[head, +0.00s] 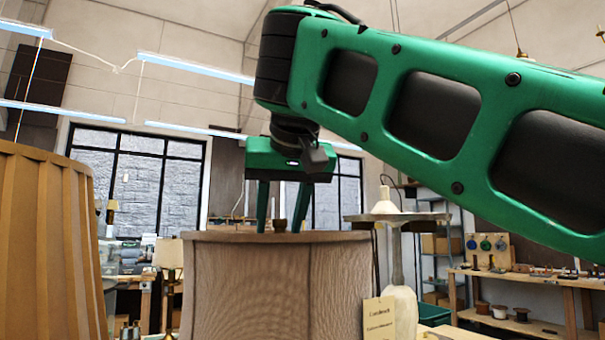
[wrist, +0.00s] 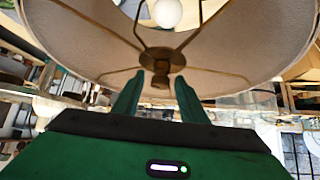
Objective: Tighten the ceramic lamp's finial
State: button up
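A small dark finial (head: 280,226) shows at the top centre of the shade. My gripper (head: 281,222) points down over it, fingers spread to either side. In the wrist view, the finial (wrist: 160,82) sits at the hub of the shade's metal spokes, between the two fingertips of my gripper (wrist: 160,88), with gaps visible on both sides. A white bulb (wrist: 168,12) shows inside the shade (wrist: 235,45).
A larger tan shade (head: 45,250) stands close at the left. At the right, a pale lamp body (head: 402,310) with a hanging tag (head: 379,318) stands beside the brown shade. Shelves and a workbench (head: 530,272) are farther back at the right.

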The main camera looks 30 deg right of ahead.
jog(key=shift+n+y, duration=1.9)
jog(key=shift+n, duration=0.6)
jog(key=shift+n+g+y, duration=0.5)
jog(key=shift+n+y, duration=1.2)
jog(key=shift+n, duration=0.6)
